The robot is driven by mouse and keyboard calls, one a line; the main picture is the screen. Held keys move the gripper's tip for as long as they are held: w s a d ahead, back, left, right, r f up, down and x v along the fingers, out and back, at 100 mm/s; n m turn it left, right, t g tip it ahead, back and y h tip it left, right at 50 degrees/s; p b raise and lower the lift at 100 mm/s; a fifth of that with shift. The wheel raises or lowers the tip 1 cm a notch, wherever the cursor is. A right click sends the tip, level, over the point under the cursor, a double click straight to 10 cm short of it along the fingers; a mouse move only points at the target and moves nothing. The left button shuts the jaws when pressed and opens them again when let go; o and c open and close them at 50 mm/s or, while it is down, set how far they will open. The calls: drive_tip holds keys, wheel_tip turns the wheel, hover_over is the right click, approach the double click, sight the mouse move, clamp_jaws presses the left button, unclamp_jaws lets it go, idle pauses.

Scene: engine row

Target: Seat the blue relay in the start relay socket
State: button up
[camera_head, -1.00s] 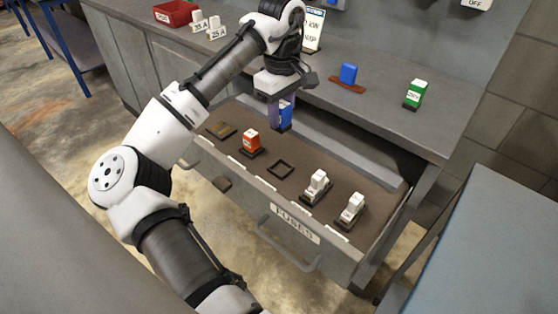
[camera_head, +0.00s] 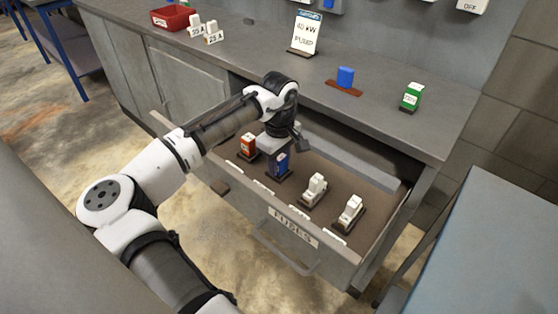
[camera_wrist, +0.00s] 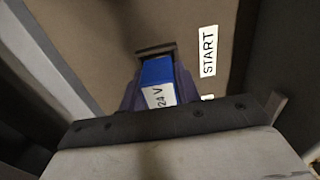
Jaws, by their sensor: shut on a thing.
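The blue relay (camera_head: 279,167) is between the fingers of my gripper (camera_head: 278,161), down in the open drawer. In the wrist view the relay (camera_wrist: 157,72) shows a white 24 V label, with my gripper's fingers (camera_wrist: 156,92) on both sides. The dark frame of the start relay socket (camera_wrist: 156,48) shows just beyond the relay, beside a START label (camera_wrist: 208,51). In the head view the relay stands over this socket and hides most of it. I cannot tell how deep the relay sits.
An orange relay (camera_head: 248,147) stands to the left in the drawer, two white fuses (camera_head: 314,189) to the right. The drawer front (camera_head: 290,225) and worktop edge border the arm. On the worktop are a blue block (camera_head: 346,77), a green block (camera_head: 411,97) and a red bin (camera_head: 173,17).

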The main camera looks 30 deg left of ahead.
drive_tip(key=o, duration=1)
drive_tip(key=shift+f, duration=0.15)
wheel_tip(320, 180, up, 12)
drive_tip(key=shift+r, duration=0.2)
drive_tip(key=shift+f, duration=0.1)
